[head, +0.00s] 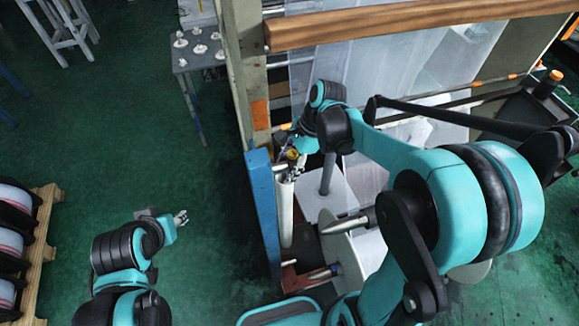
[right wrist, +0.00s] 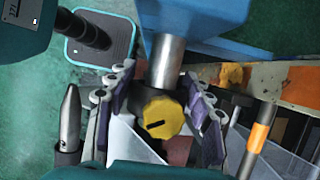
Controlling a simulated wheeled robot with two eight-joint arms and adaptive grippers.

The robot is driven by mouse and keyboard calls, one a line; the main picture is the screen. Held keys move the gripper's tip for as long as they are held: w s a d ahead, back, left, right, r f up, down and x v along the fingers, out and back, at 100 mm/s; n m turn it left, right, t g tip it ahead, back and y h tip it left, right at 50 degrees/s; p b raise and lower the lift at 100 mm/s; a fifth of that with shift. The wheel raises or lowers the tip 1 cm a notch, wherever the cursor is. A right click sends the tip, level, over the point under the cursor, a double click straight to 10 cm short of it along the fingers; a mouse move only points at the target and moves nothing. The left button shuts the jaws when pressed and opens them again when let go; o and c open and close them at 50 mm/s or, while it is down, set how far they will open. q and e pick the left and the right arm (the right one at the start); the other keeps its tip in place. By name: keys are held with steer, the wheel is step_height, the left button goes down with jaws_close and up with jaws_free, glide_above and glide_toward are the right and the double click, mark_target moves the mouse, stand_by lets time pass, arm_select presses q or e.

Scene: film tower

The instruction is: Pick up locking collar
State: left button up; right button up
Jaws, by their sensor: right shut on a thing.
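The locking collar (right wrist: 162,115) is a dark ring with a yellow knob, seen close in the right wrist view. Its yellow part (head: 292,154) shows small in the head view, near the top of a white roller. My right gripper (right wrist: 160,108) is shut on the collar, one finger on each side. A bare metal shaft (right wrist: 166,60) runs from the blue post to the collar; I cannot tell whether the collar is still around it. In the head view the right gripper (head: 289,160) is small and partly hidden. My left gripper (head: 181,218) is empty over the green floor; its opening is unclear.
A blue post (head: 264,210) stands beside the white roller (head: 285,210). A wooden beam (head: 410,25) and translucent film sheets are behind. A pointed metal shaft (head: 345,223) juts out under my right arm. A grey table (head: 195,62) holds several small white parts.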

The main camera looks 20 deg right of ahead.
steer(key=shift+r, duration=0.1)
steer(key=shift+d+r, duration=0.1)
steer(key=shift+d, duration=0.1)
steer(key=d+b, duration=0.2)
steer(key=d, duration=1.5)
steer(key=shift+w+d, duration=0.3)
steer(key=shift+d, duration=0.05)
